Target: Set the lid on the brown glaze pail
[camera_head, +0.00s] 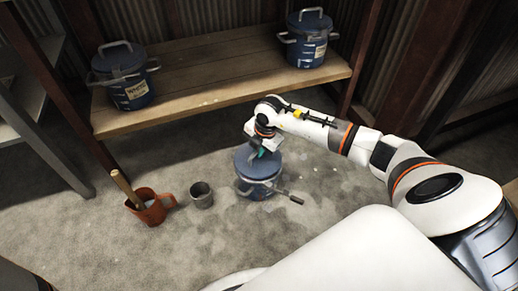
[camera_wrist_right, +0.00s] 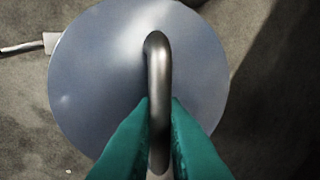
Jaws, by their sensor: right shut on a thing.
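A blue pail (camera_head: 260,190) stands upright on the floor, mostly under a blue lid (camera_head: 264,171). No label naming its glaze is readable. My right gripper (camera_head: 256,151) is above the lid. In the right wrist view its green fingers (camera_wrist_right: 160,110) are shut on the grey arched handle (camera_wrist_right: 157,70) of the round lid (camera_wrist_right: 95,85). The lid looks level and lined up over the pail. I cannot tell whether it rests on the rim or hangs just above it. The lid hides the pail's opening. My left gripper is not in view.
Two lidded blue pails stand on the wooden shelf (camera_head: 215,85), one left (camera_head: 128,90) and one right (camera_head: 305,48). An orange jug (camera_head: 150,211) with a wooden stick and a grey cup (camera_head: 202,195) stand left of the floor pail. A lever (camera_head: 288,197) sticks out from that pail.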

